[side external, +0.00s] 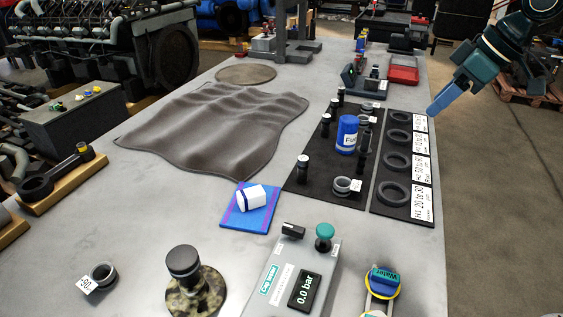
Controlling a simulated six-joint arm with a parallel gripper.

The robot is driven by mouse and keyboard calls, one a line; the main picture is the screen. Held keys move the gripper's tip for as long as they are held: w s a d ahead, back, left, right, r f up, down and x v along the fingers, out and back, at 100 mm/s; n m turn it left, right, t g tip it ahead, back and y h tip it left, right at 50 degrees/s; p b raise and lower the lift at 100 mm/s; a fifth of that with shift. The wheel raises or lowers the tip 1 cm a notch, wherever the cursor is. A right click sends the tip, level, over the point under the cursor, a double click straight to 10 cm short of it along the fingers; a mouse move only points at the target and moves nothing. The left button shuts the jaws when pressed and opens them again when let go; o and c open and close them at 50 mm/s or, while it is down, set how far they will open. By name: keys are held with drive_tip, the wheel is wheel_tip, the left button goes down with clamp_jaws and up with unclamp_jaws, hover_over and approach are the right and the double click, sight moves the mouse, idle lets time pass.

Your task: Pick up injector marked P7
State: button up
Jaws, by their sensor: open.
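Several small dark upright parts with pale bands stand on the black mat (290,195), one of them at its near left (302,168). They may be injectors, but no P7 marking is readable in this view, so I cannot tell which is P7. My gripper (434,110) is at the upper right, pointing down and left, with blue fingertips near the table's right edge beside the row of black rings. It is open, and nothing shows between its fingers.
A blue canister (347,134) stands on the mat among the dark parts. Black rings with white labels lie on a dark strip (423,212) at the right. A grey cloth (215,130) covers the middle left. A test box reading 0.0 bar (290,275) stands in front.

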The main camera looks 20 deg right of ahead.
sight(369, 130)
drive_tip(key=w+d+f+n+y, duration=0.2)
drive_tip(key=w+f, duration=0.4)
drive_tip(key=w, duration=0.6)
drive_tip(key=shift+w+d+n, duration=0.15)
drive_tip(key=shift+d+n, duration=0.45)
drive_tip(key=shift+f, duration=0.15)
drive_tip(key=shift+x, duration=4.25)
drive_tip(key=shift+f, duration=0.1)
drive_tip(key=shift+s+x, duration=0.2)
drive_tip(key=shift+x, duration=2.3)
drive_tip(key=shift+f, duration=0.1)
clamp_jaws()
